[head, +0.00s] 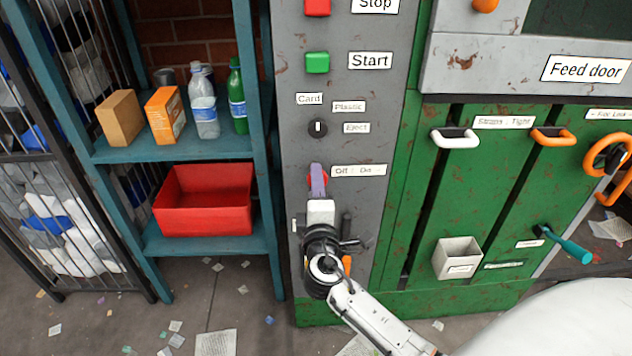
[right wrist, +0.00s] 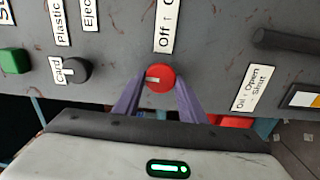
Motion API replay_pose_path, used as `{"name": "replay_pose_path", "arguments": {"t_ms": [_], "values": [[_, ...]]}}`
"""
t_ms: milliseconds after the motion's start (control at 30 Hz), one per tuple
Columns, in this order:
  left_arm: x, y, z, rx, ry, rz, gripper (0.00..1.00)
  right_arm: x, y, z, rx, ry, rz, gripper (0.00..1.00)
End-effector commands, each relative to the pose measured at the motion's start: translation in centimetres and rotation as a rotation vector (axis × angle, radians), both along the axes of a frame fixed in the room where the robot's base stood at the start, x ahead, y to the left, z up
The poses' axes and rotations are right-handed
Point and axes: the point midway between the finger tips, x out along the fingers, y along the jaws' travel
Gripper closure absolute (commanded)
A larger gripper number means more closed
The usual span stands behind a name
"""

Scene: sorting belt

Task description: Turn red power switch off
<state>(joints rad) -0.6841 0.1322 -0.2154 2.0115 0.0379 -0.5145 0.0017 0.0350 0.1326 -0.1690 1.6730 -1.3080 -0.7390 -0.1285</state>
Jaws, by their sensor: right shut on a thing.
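The red power switch (right wrist: 163,72) is a round red knob on the grey panel, by a label (head: 358,170) reading Off and On. A pale mark on the knob points to the left in the right wrist view. My right gripper (right wrist: 160,82) has its two purple fingers on either side of the knob and is shut on it. In the head view my right gripper (head: 318,180) reaches up to the panel and hides most of the knob. My left gripper is not in view.
Above the switch are a black selector knob (head: 318,128), a green Start button (head: 317,62) and a red Stop button (head: 317,7). A shelf with bottles, boxes and a red bin (head: 205,215) stands at the left. Green doors with handles (head: 455,138) are at the right.

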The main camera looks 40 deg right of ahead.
Motion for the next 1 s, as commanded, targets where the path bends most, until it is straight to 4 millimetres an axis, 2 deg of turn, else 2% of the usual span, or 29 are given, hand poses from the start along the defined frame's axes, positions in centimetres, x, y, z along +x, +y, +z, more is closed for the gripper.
{"name": "replay_pose_path", "arguments": {"t_ms": [667,700,767,1000], "values": [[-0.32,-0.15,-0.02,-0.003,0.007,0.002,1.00,0.00,0.07,-0.08,-0.050,0.031,0.002,0.85],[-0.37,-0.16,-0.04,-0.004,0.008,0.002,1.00,0.00,0.07,-0.08,-0.050,0.031,0.002,0.56],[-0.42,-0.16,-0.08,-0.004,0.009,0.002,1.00,0.00,0.07,-0.08,-0.049,0.030,0.002,0.46],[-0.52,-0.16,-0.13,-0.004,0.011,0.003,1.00,0.00,0.04,-0.06,-0.049,0.030,0.001,0.46]]}}
